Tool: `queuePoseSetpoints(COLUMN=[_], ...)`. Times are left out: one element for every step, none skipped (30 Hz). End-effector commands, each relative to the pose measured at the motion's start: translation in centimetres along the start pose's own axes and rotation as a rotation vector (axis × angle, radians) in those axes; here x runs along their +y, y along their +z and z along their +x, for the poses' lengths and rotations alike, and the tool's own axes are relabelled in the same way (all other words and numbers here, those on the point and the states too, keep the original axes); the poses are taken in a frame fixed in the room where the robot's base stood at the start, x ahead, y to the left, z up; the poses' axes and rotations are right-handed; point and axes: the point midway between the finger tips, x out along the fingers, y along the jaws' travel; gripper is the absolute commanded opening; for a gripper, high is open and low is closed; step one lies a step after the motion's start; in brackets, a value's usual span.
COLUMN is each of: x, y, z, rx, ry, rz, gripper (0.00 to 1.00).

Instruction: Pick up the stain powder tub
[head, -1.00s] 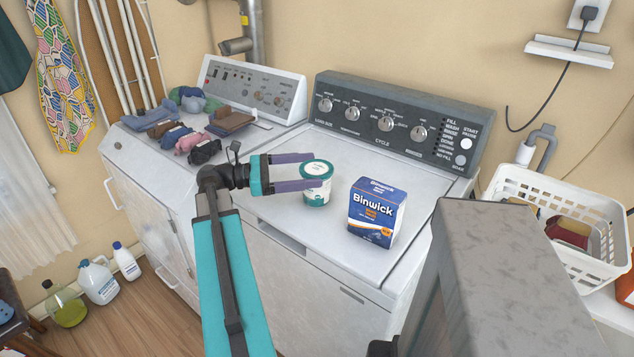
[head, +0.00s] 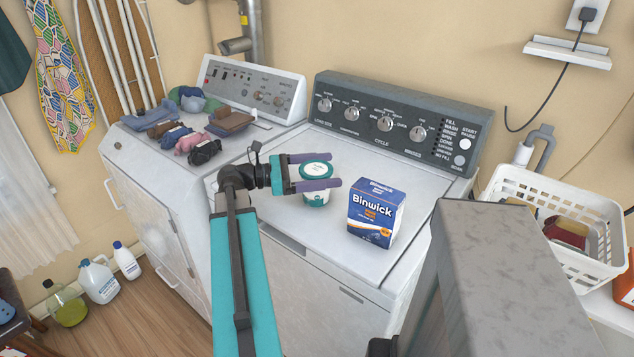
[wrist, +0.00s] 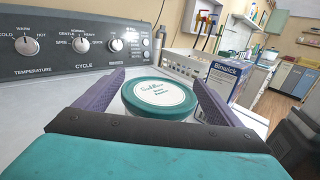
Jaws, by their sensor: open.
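The stain powder tub (head: 316,170) is a small round tub with a teal lid and a white label, upright on the washer top. My gripper (head: 335,184) is open, with its two purple fingers on either side of the tub in the head view. In the wrist view the tub's lid (wrist: 160,97) shows between the fingers, with a gap visible on the left side. The right finger looks close to the lid; I cannot tell if it touches. The tub's lower part is partly hidden by the near finger.
A blue Binwick box (head: 376,213) stands on the washer just right of the tub. The washer's control panel (head: 400,122) rises behind. Folded clothes (head: 190,130) lie on the dryer at left. A white basket (head: 570,250) stands at right.

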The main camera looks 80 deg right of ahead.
Motion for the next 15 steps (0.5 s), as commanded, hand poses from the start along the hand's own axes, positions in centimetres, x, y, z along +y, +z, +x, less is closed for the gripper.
queuePoseSetpoints(x=[-0.1,0.0,0.0,0.0,0.0,0.0,0.0,0.0,0.0,0.0,0.0,0.0,0.0,0.0,0.0], y=[0.1,0.1,0.1,0.1,0.1,0.0,0.0,0.0,0.0,0.0,0.0,0.0,0.0,0.0,0.0], z=[0.6,0.9,1.2,1.4,1.6,1.7,1.8,1.8,1.9,1.8,1.8,1.8,1.8,1.8,1.8], rx=[0.000,0.000,0.000,0.000,0.000,0.000,0.000,0.000,0.000,0.000,0.000,0.000,0.000,0.000,0.000], ry=[-0.002,-0.001,0.000,0.000,0.000,0.000,0.000,0.000,0.001,0.001,0.001,0.001,0.001,0.001,0.001], rz=[0.000,0.000,0.000,0.000,0.000,0.000,0.000,0.000,0.000,0.000,0.000,0.000,0.000,0.000,0.000], gripper=[0.89,0.89,0.89,0.89,0.89,0.89,0.89,0.89,0.89,0.89,0.89,0.89,0.89,0.89,0.89])
